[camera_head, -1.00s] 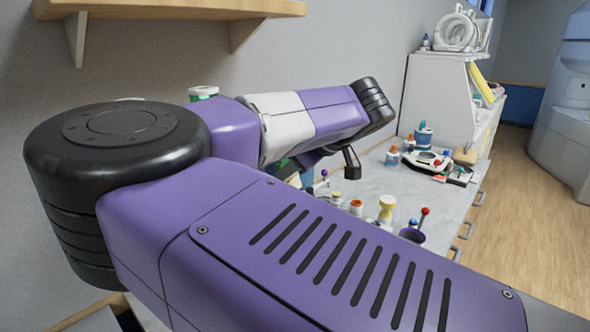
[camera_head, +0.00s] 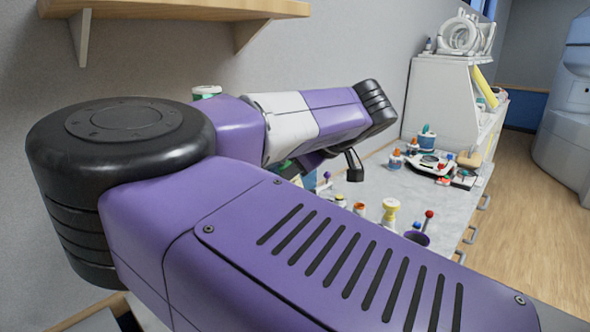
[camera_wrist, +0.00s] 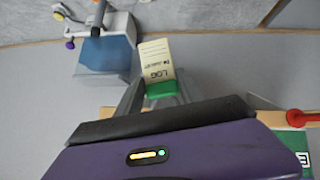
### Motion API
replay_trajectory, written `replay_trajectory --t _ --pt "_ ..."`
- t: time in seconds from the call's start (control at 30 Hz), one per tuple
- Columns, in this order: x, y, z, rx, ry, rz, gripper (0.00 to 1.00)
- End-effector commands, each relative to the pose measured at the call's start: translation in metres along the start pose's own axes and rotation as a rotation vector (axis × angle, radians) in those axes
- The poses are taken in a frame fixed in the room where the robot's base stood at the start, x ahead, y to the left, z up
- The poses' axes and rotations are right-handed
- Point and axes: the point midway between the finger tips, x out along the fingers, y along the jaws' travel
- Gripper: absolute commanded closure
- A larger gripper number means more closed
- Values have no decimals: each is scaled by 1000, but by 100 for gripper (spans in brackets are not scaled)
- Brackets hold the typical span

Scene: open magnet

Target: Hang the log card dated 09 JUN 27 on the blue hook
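In the wrist view a cream card (camera_wrist: 156,58) headed LOG, with a green clip-like piece (camera_wrist: 162,90) at its near end, sits between the grey fingers of my gripper (camera_wrist: 160,84). The fingers close in on the green end, and the card points away from the palm. A smaller line of print on it looks like a date, too small to read surely. I cannot pick out a blue hook for certain in either view.
In the wrist view a blue-faced block (camera_wrist: 108,54) with yellow and purple knobs lies upper left; a red-headed peg (camera_wrist: 296,118) is at right. In the head view the grey bench (camera_head: 385,186) holds several small jars, a purple cup (camera_head: 416,238) and a white device (camera_head: 430,163). A wooden shelf (camera_head: 175,9) hangs above.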

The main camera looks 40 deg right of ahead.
Motion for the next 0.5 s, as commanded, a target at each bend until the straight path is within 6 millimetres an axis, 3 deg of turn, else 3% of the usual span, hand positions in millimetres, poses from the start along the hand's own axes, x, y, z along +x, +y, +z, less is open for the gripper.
replay_trajectory --t 0.03,0.13,0.5 --pt "0 0 0 0 0 0 50" --pt "0 0 0 0 0 0 30" --pt "-3 0 0 0 0 1 30"
